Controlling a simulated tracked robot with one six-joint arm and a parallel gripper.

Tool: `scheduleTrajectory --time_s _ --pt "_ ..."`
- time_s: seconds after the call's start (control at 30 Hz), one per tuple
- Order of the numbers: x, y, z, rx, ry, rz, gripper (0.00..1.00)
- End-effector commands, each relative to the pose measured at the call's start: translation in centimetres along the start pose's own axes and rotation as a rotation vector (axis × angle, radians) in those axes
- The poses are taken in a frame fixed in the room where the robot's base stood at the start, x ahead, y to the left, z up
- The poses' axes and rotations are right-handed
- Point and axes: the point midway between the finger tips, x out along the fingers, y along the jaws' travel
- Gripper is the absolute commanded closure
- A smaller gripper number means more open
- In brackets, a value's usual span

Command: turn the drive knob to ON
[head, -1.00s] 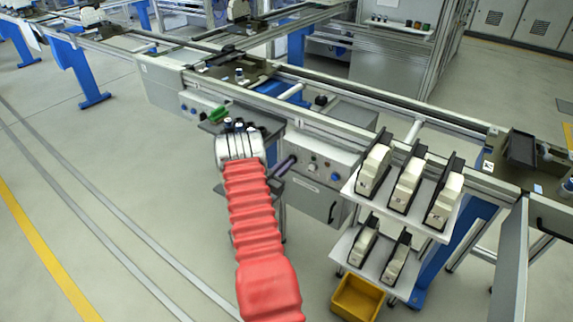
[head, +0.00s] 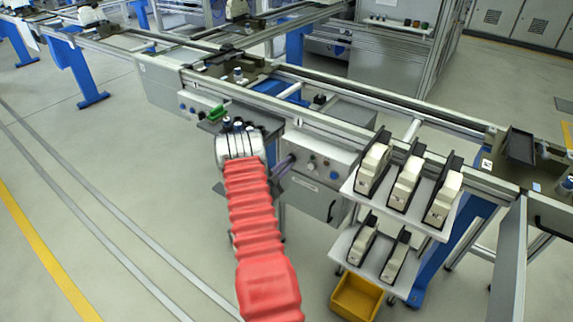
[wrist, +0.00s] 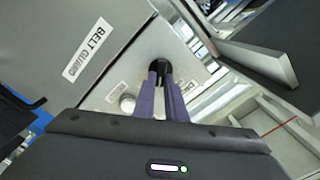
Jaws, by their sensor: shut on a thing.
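A black drive knob (wrist: 160,68) sits on a pale grey panel (wrist: 150,45) in the wrist view. My gripper (wrist: 163,76) has its two purple fingers closed on the knob, and they cover part of it. The knob's pointer and any ON mark cannot be made out. In the head view my gripper (head: 291,159) shows as a purple piece beside the grey control box (head: 322,165) under the conveyor; the held knob cannot be told apart there.
A round pale button (wrist: 127,103) lies left of the fingers, and a BELT GUARD plate (wrist: 90,50) is further up left. White shelves (head: 399,205) with several cream and black parts stand right of the box. A yellow bin (head: 357,298) is below them.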

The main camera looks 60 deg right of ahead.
Motion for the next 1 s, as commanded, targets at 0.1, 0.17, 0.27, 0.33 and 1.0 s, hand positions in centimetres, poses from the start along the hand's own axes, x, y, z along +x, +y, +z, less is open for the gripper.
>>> scheduleTrajectory --time_s 0.1,0.17,0.27,0.33,1.0 --pt "-0.14 0.45 0.01 0.105 0.000 0.004 1.00" --pt "-0.15 0.53 0.02 0.162 0.000 0.005 1.00" --pt "-0.15 0.65 0.04 0.257 0.001 0.005 1.00" --pt "-0.15 0.74 0.06 0.321 0.001 0.006 1.00" --pt "-0.15 1.26 0.22 0.657 0.002 0.009 1.00"
